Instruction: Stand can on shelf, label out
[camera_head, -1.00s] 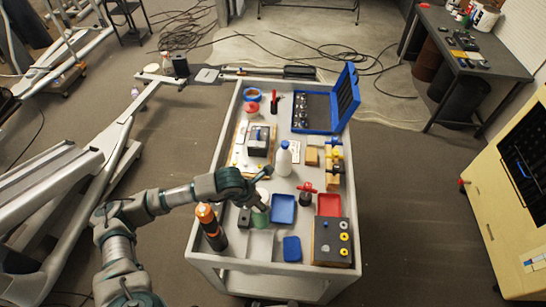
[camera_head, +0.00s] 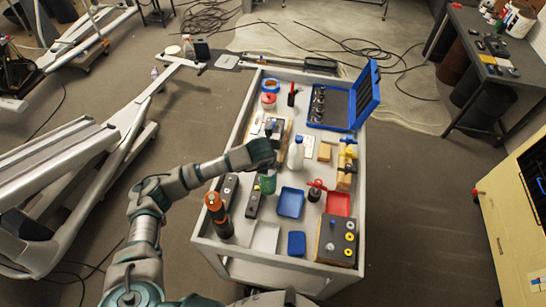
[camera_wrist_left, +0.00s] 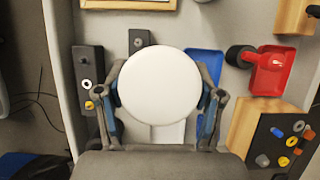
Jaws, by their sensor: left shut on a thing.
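My left gripper (camera_wrist_left: 160,100) is shut around a can with a round white top (camera_wrist_left: 161,82), seen from above in the left wrist view. Its fingers stand on both sides of the can. In the head view, a green part of the can (camera_head: 268,184) shows below my left gripper (camera_head: 268,169), above the cart's near half. Most of the can's side is hidden, and I cannot make out its label. The cart's lower shelf (camera_head: 270,281) shows only in part.
The grey cart top is crowded. Close by are a blue tray (camera_head: 290,203), a red tray (camera_head: 338,204), a white bottle (camera_head: 296,154), an orange-and-black cylinder (camera_head: 217,214) and a dark block with knobs (camera_head: 338,240). An open blue case (camera_head: 364,97) stands at the far right.

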